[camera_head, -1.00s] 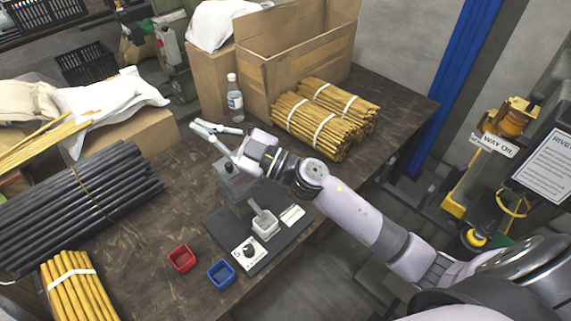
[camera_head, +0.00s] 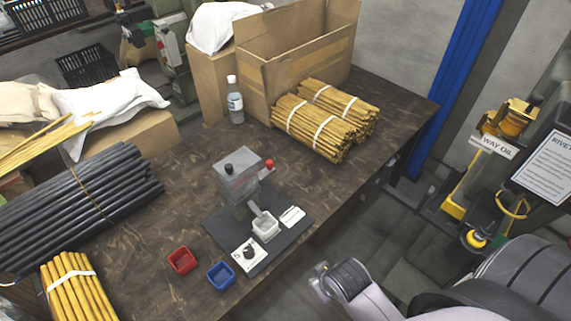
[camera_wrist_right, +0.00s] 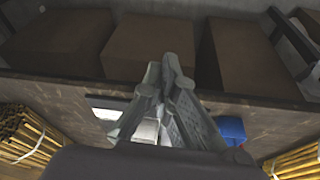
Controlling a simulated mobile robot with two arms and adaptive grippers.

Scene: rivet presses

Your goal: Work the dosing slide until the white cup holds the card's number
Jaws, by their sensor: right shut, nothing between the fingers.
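The grey dispenser (camera_head: 238,172) stands on a dark base plate (camera_head: 219,222), with a black knob on top and a red knob (camera_head: 270,163) at its right side. A chute slopes down to the white cup (camera_head: 265,227), whose contents I cannot make out. A white card (camera_head: 292,216) lies right of the cup; its marking is too small to read. A white plate (camera_head: 243,264) with a black round part lies in front. My right gripper (camera_wrist_right: 170,62) is shut and empty in the wrist view, away from the dispenser. My left gripper is not in view.
A red tray (camera_head: 182,260) and a blue tray (camera_head: 221,275) stand in front of the base plate. A bottle (camera_head: 235,102), a cardboard box (camera_head: 305,60) and tied yellow rods (camera_head: 318,125) are behind. Black rods (camera_head: 70,205) lie left. The table right of the dispenser is clear.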

